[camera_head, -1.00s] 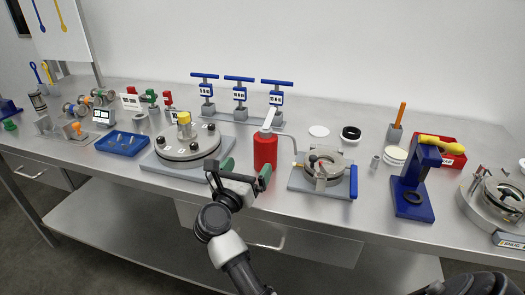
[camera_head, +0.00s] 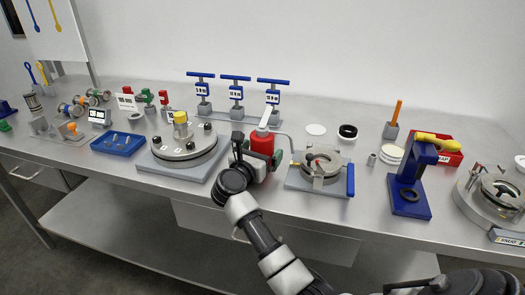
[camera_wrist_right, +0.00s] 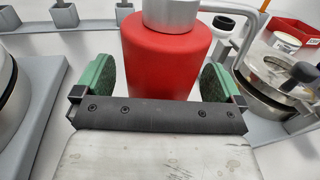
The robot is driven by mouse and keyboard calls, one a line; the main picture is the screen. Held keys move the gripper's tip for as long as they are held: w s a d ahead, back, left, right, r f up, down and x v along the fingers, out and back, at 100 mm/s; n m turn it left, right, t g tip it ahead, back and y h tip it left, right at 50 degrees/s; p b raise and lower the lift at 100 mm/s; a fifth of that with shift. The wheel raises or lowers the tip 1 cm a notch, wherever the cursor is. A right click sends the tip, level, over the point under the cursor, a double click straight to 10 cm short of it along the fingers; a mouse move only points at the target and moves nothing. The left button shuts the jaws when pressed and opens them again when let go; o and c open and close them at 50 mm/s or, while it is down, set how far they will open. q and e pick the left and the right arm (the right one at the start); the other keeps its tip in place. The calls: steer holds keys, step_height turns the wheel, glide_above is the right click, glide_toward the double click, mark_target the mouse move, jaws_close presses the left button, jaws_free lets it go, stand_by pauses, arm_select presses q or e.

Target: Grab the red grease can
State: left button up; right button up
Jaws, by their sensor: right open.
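The red grease can (camera_head: 262,142) stands upright on the steel bench, with a grey cap and a light lever on top and a thin spout pipe to its right. My right gripper (camera_head: 257,152) is at the can's near side and hides its lower part in the head view. In the right wrist view the can (camera_wrist_right: 165,62) appears between the two green finger pads of the open gripper (camera_wrist_right: 158,80). My left gripper is not in view.
A round flanged lid (camera_head: 182,150) on a plate is close left of the can. A clamp fixture (camera_head: 322,170) with a blue handle is close right. Several blue T-handled tools (camera_head: 236,92) stand behind. A blue press stand (camera_head: 410,190) is farther right.

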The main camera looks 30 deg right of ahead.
steer(key=shift+w+d, duration=0.25)
steer(key=shift+d, duration=0.15)
steer(key=shift+r, duration=0.1)
steer(key=shift+c, duration=0.2)
steer(key=c, duration=1.3)
steer(key=shift+o, duration=0.2)
steer(key=shift+r, duration=0.1)
